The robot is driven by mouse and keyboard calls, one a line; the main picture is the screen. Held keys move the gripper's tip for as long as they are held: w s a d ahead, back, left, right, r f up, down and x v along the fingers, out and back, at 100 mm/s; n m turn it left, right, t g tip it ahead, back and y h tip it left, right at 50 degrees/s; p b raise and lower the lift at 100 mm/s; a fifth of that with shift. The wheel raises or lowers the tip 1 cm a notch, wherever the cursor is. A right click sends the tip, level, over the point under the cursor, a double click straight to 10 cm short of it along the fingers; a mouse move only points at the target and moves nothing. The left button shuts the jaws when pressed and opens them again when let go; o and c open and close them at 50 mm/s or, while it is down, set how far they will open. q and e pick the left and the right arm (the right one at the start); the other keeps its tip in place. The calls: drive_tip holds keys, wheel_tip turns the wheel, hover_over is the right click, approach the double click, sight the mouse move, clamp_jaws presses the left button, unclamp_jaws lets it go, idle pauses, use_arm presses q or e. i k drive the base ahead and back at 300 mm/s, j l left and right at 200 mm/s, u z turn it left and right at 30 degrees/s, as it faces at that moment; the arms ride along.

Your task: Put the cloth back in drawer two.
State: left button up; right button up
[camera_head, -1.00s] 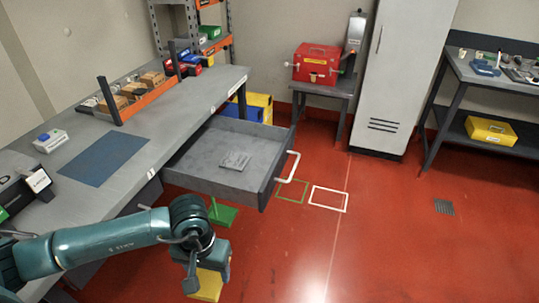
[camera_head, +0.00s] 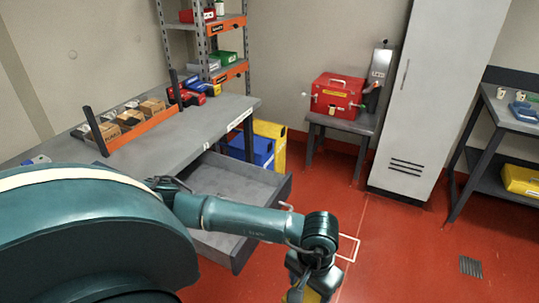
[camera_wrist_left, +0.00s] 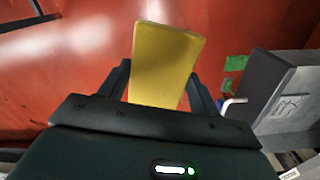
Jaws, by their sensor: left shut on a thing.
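The cloth, a flat yellow piece (camera_wrist_left: 165,58), is held between the two fingers of my left gripper (camera_wrist_left: 161,88) in the left wrist view. In the head view my left gripper (camera_head: 308,278) is at the bottom edge, with a bit of yellow (camera_head: 312,296) beneath it. An open grey drawer (camera_head: 232,178) hangs from the workbench; my arm crosses in front of it. The gripper is outside the drawer, over the floor to its right. The drawer also shows at the right of the wrist view (camera_wrist_left: 262,82), with a flat grey patch inside. I cannot read a drawer number.
The workbench (camera_head: 205,125) carries an orange-edged rack of boxes. A blue bin (camera_head: 252,148) and a yellow bin stand beyond the drawer. A red box (camera_head: 337,95) sits on a small stand beside a tall grey cabinet (camera_head: 428,100). The red floor to the right is open.

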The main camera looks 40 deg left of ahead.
sight(239, 188)
drive_tip(key=i+u, duration=0.1)
drive_tip(key=i, duration=0.6)
drive_tip(key=i+l+u, duration=0.15)
drive_tip(key=i, duration=0.5)
drive_tip(key=i+u, duration=0.35)
drive_tip(key=i, duration=0.25)
drive_tip(key=i+l+u, duration=0.1)
drive_tip(key=i+u, duration=0.25)
drive_tip(key=i, duration=0.3)
drive_tip(key=i+j+u, duration=0.1)
drive_tip(key=i+u, duration=0.35)
drive_tip(key=i+l+u, duration=0.15)
drive_tip(key=i+u, duration=0.35)
drive_tip(key=u, duration=0.45)
drive_tip(key=i+u, duration=0.1)
drive_tip(key=u, duration=0.35)
drive_tip(key=l+u, duration=0.1)
drive_tip(key=u, duration=0.35)
drive_tip(key=i+u, duration=0.1)
drive_tip(key=u, duration=0.4)
